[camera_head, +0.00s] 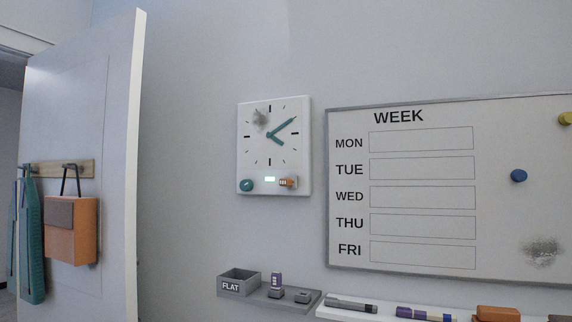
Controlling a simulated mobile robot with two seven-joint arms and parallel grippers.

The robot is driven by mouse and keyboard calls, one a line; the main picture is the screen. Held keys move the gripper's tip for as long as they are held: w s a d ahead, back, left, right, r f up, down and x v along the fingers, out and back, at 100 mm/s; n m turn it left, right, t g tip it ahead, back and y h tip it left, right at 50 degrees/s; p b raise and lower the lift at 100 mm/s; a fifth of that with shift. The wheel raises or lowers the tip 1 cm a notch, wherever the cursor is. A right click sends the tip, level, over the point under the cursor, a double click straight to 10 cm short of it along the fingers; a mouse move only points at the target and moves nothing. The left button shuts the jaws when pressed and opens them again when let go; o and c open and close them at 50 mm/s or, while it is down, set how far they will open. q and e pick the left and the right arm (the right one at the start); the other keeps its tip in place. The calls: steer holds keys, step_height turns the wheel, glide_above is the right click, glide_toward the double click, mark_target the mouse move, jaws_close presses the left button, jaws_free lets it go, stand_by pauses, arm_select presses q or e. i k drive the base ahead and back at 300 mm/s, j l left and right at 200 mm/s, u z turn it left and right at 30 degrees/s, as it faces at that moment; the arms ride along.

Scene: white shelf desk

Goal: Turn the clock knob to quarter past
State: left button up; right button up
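A white square clock (255,165) hangs on the wall, left of the whiteboard. Its long teal hand (285,125) points up and right, near the two o'clock direction. Its short teal hand (277,141) points right and down, near four o'clock. A round teal knob (246,185) sits at the clock's lower left corner. A small lit pale-green window (269,179) is at the bottom middle, and an orange part (287,182) is at the lower right. Neither of my grippers is in view.
A whiteboard (420,268) headed WEEK hangs at right. Below are a grey shelf (262,296) with a box marked FLAT (238,280) and small items, and a white ledge (345,314) with markers. A white door (115,150) stands open at left. The wall before the clock is clear.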

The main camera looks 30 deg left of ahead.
mark_target(245, 185)
steer(key=j, duration=0.6)
steer(key=i+j+u, duration=0.1)
steer(key=j, duration=0.55)
steer(key=i+j, duration=0.15)
steer(key=j, duration=0.45)
